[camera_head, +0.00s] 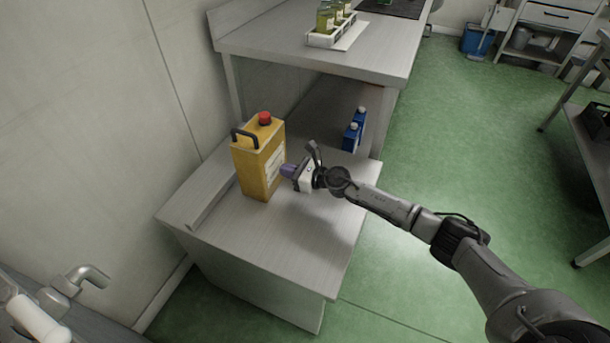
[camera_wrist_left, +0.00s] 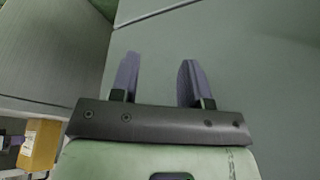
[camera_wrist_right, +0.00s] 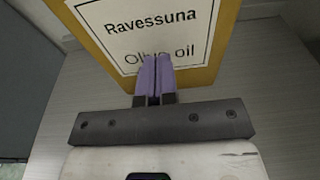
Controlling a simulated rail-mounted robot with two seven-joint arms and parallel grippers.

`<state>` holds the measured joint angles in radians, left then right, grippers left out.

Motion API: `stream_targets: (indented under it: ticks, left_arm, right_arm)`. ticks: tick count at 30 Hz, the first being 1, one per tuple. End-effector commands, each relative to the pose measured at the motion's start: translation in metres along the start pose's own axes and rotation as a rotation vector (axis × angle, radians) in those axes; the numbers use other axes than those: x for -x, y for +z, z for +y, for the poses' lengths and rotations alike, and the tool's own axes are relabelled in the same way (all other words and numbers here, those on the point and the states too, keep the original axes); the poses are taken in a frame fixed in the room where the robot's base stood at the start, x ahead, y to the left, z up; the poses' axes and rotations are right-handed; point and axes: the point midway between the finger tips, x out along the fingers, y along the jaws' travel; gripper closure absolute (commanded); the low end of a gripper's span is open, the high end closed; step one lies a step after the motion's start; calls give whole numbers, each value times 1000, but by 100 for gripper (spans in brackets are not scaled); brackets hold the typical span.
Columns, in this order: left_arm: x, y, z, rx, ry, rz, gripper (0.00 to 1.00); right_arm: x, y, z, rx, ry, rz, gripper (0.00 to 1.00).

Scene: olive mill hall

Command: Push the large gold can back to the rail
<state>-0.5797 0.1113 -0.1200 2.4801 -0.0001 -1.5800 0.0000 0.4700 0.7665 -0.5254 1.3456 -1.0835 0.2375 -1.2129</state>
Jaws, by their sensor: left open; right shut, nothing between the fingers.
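The large gold can (camera_head: 258,160) stands upright on the low grey bench (camera_head: 290,225), with a red cap and a black handle. Its white label reading "Ravessuna Olive oil" fills the upper part of the right wrist view (camera_wrist_right: 195,25). The rail (camera_head: 212,187) runs along the bench's wall side, to the left of the can. My right gripper (camera_head: 288,171) is shut and empty, its purple fingertips at the label face; I cannot tell whether they touch it. My left gripper (camera_wrist_left: 158,82) is open and empty, away from the can, which shows small at the lower left of the left wrist view (camera_wrist_left: 40,145).
Two blue containers (camera_head: 353,132) stand behind the can, under the higher bench. On the higher bench (camera_head: 370,55) is a white rack of bottles (camera_head: 335,30). The wall (camera_head: 90,130) is close on the left. Front of the low bench is clear.

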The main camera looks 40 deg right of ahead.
Motion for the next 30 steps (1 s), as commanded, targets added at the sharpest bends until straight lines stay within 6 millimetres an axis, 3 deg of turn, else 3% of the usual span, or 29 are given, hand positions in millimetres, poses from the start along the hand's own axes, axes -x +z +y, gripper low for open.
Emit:
stream_targets:
  ticks: [8,30]
  left_arm:
    - [-1,0,-1,-3,-3,0,57]
    - [-8,3,-2,-9,-7,-1,57]
  right_arm:
    - [-3,1,0,0,0,-1,100]
    - [-39,4,1,-2,2,0,100]
